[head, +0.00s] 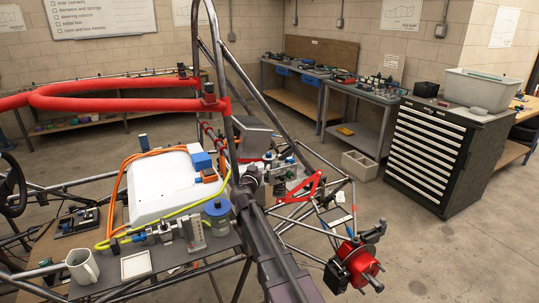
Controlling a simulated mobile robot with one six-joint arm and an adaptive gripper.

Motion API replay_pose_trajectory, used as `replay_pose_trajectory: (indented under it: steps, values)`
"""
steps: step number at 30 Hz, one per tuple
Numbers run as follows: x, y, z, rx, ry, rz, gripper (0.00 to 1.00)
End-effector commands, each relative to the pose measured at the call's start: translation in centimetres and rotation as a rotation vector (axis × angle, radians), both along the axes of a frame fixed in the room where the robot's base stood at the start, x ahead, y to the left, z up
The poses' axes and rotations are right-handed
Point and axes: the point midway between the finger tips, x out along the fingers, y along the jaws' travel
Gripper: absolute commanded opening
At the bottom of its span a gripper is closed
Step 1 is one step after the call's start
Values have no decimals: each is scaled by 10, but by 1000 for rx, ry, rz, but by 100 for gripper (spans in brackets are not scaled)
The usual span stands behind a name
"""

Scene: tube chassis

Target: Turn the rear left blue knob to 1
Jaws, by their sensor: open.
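Several small blue parts show on the chassis, and I cannot tell for sure which is the rear left knob or read any setting. A round blue-topped part (216,208) stands at the right end of the grey shelf. A blue block (201,160) sits at the right edge of the white box. Small blue parts (289,160) show among metal fittings behind my arm, and another blue part (143,140) stands behind the white box. My arm reaches up from the bottom middle. My gripper (252,174) is open near those fittings; its fingertips are small and hard to make out.
Grey chassis tubes and a red padded bar (120,97) surround the work area. Orange and yellow-green hoses run around the white box (165,185). A mug (83,266) stands at the front left. A red hub (362,266) is at the right. A drawer cabinet (445,155) stands beyond open floor.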

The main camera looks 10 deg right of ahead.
Motion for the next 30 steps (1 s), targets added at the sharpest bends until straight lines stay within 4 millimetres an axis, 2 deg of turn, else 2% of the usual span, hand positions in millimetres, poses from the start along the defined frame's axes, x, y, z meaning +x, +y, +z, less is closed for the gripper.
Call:
replay_pose_trajectory:
  steps: [9,18,24,30]
  values:
    - [46,-21,0,0,1,-2,71]
    - [84,-39,0,0,1,-1,71]
    - [98,-46,0,0,1,0,71]
    - [101,-48,0,0,1,1,71]
